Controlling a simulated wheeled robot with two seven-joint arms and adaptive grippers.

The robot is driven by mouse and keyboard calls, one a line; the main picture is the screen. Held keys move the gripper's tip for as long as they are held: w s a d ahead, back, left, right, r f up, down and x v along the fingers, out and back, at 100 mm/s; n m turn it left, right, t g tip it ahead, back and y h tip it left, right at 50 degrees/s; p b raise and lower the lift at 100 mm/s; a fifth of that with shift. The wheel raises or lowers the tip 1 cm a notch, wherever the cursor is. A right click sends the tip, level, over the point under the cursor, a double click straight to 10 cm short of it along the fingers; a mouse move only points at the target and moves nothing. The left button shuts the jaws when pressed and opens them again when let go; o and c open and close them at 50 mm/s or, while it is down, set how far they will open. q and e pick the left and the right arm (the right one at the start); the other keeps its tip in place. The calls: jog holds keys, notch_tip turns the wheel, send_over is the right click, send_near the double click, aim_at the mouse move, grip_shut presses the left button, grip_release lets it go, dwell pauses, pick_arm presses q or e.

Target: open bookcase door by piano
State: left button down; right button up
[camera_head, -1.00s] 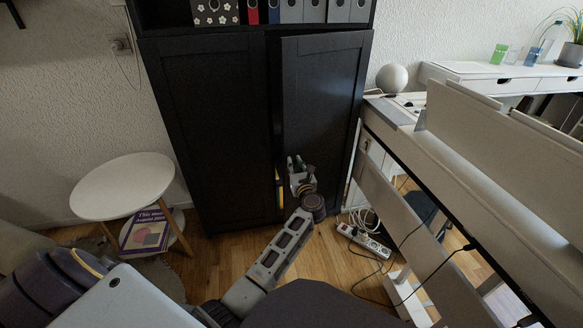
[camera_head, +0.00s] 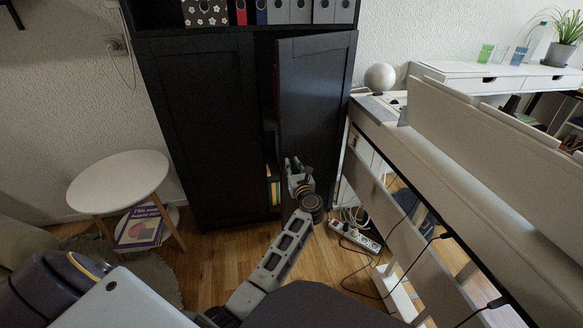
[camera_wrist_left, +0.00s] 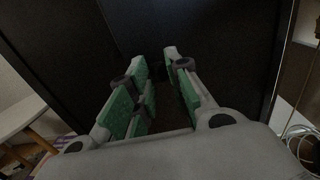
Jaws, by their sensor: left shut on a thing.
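The black bookcase (camera_head: 208,130) stands against the back wall. Its right door (camera_head: 315,95) is partly open, with a dark gap along its left edge. My left gripper (camera_head: 294,168) is at this door's lower left part, shut on the door. In the left wrist view my left gripper (camera_wrist_left: 163,80) shows its green-padded fingers against the dark door (camera_wrist_left: 235,50); the exact hold is too dark to make out. The left door of the bookcase is closed. My right gripper is not in view.
The white piano (camera_head: 450,170) stands close on the right of the door. A power strip (camera_head: 355,237) with cables lies on the floor beside it. A round white side table (camera_head: 118,180) stands at left, with a purple book (camera_head: 143,228) below. Bare wooden floor lies before the bookcase.

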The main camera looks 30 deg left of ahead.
pick_arm(q)
jog(key=shift+w+d+r+t+h, duration=0.15)
jog(key=shift+w+d+h, duration=0.1)
jog(key=shift+d, duration=0.15)
jog(key=shift+w+d+r+t+h, duration=0.15)
jog(key=shift+w+d, duration=0.05)
jog(key=shift+d, duration=0.2)
jog(key=c, duration=1.6)
grip_release()
jog(key=shift+w+d+f, duration=0.1)
jog(key=o, duration=0.3)
jog(key=shift+w+d+f+m, duration=0.1)
jog(key=shift+w+d+m, duration=0.1)
jog(key=shift+m, duration=0.1)
jog(key=shift+a, duration=0.1)
jog(key=shift+s+a, duration=0.15)
jog(key=shift+a, duration=0.05)
jog(key=shift+a, duration=0.15)
